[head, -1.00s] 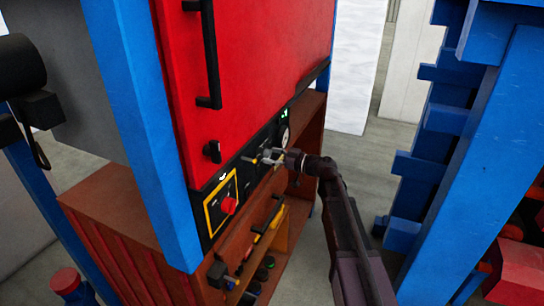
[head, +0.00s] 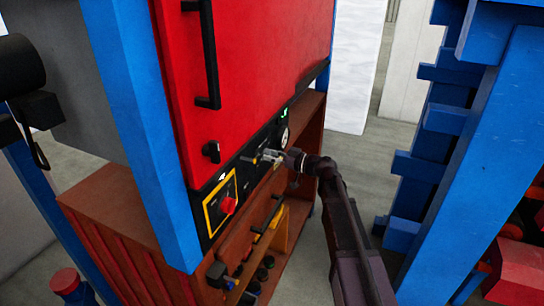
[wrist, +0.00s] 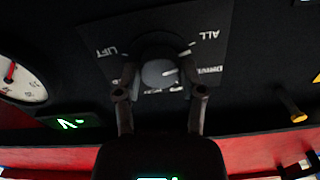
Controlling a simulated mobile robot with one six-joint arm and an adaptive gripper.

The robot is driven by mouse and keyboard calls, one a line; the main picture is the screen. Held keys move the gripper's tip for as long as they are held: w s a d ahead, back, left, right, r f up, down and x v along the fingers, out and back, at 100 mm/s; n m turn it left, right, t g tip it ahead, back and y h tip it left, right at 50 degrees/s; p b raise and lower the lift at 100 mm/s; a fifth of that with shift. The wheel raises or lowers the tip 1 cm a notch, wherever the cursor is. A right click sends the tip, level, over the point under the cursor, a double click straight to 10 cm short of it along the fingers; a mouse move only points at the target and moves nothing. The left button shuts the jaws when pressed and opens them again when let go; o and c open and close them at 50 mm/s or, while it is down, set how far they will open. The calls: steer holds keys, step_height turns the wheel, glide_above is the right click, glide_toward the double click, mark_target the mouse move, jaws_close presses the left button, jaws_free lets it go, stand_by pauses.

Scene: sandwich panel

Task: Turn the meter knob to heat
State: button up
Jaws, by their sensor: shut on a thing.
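The meter knob (wrist: 158,73) is a round grey knob on a dark label plate (wrist: 205,30) in the wrist view. White words around it include LIFT, ALL and what looks like DRIVE; another word just below the knob is partly covered and unreadable. A pale mark on the knob points roughly right. My gripper (wrist: 160,82) has one finger on each side of the knob and is shut on it. In the head view my gripper (head: 270,156) is at the black panel strip, where it hides most of the knob.
A round dial (wrist: 22,80) with a red needle and a lit green display (wrist: 70,122) lie left of the knob in the wrist view. A red button (head: 228,205) on a yellow-edged plate is nearby. Blue posts (head: 150,130) and a brown shelf (head: 300,190) border the panel.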

steer(key=m, duration=2.5)
stand_by(0.3)
steer(key=o, duration=1.1)
steer(key=shift+a, duration=0.1)
steer(key=shift+o, duration=0.2)
steer(key=v, duration=1.2)
